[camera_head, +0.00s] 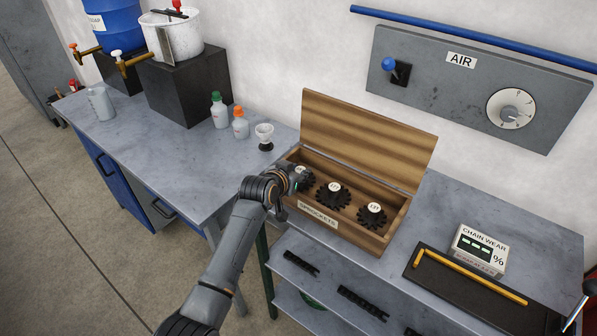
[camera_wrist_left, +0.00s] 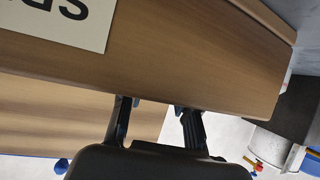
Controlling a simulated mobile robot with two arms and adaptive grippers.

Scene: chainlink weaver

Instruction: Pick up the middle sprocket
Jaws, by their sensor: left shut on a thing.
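A wooden box (camera_head: 388,236) labelled SPROCKETS stands on the bench with its lid up. The dark toothed middle sprocket (camera_head: 333,205) lies in it with a white round label, apart from my gripper. The right sprocket (camera_head: 372,224) lies in the right part. The left sprocket (camera_head: 302,173) is partly hidden by my left gripper (camera_head: 298,180), which is at the box's left end and shut on it. In the left wrist view the fingers (camera_wrist_left: 157,108) pass behind the box's front wall (camera_wrist_left: 180,60), hiding their tips and the grip. My right gripper is not in view.
The raised lid (camera_head: 365,138) stands at the back of the box. A small white cup-like item (camera_head: 264,132) and bottles (camera_head: 240,124) stand left of the box. A chain wear gauge (camera_head: 480,252) and a dark mat (camera_head: 425,276) are at the right. The left bench has clear room.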

